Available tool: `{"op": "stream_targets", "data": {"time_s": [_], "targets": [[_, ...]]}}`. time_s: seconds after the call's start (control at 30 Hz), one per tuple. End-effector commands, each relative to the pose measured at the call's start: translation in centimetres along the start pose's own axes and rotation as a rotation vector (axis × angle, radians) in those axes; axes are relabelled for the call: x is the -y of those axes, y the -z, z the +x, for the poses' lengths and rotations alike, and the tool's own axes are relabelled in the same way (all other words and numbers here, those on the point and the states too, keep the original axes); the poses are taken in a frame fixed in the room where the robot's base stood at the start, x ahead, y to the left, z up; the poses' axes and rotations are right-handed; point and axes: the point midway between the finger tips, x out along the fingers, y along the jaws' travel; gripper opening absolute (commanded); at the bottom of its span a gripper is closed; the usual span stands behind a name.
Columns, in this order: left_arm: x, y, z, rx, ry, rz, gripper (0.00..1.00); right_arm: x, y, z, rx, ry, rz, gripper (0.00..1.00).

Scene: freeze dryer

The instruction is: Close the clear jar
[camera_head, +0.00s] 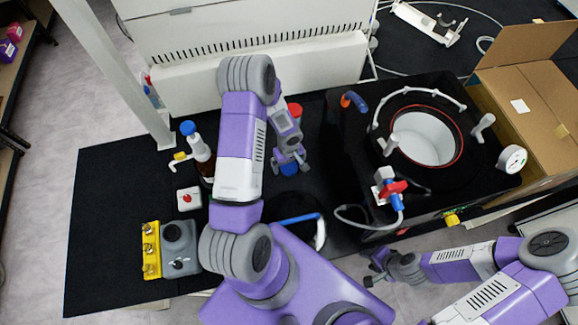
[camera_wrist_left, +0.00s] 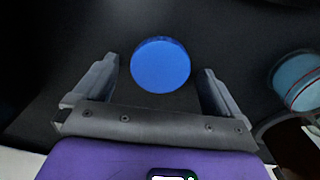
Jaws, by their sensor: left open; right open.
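A flat round blue lid (camera_head: 289,168) lies on the black table under my left gripper (camera_head: 289,160). In the left wrist view the lid (camera_wrist_left: 160,65) sits between and slightly beyond the two spread fingers (camera_wrist_left: 160,92), with clear gaps on both sides. A round, pale see-through vessel (camera_wrist_left: 298,80), perhaps the clear jar, shows at the right edge of the wrist view; I cannot tell its whole form, and my left arm hides that area in the head view. My right gripper (camera_head: 378,268) is open and empty below the black machine.
A red-topped item (camera_head: 295,108) is behind the gripper. The freeze dryer (camera_head: 424,138) stands right, a cardboard box (camera_head: 540,110) beyond it. The table's left part (camera_head: 105,200) is clear.

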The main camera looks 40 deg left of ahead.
Motion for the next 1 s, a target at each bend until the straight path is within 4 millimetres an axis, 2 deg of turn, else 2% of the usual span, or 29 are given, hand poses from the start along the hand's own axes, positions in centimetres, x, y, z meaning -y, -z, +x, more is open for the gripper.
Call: {"op": "stream_targets", "data": {"time_s": [0.03,0.4,0.67,0.77,1.0], "targets": [[0.0,0.0,0.0,0.000,0.000,0.000,0.94,0.0,0.0,0.0,0.000,0.000,0.000,0.43],[0.0,0.0,0.0,0.000,0.000,0.000,0.39,0.0,0.0,0.0,0.000,0.000,0.000,0.43],[0.0,0.0,-0.4,-0.001,-0.001,-0.001,0.39,0.0,0.0,0.0,0.000,0.000,0.000,0.43],[-0.1,0.1,-1.6,-0.003,-0.003,-0.002,0.39,0.1,0.0,-0.1,0.000,0.000,0.000,0.43],[-0.1,0.1,-6.4,-0.004,-0.004,-0.002,0.39,0.2,0.0,-0.5,0.000,0.000,0.000,0.43]]}}
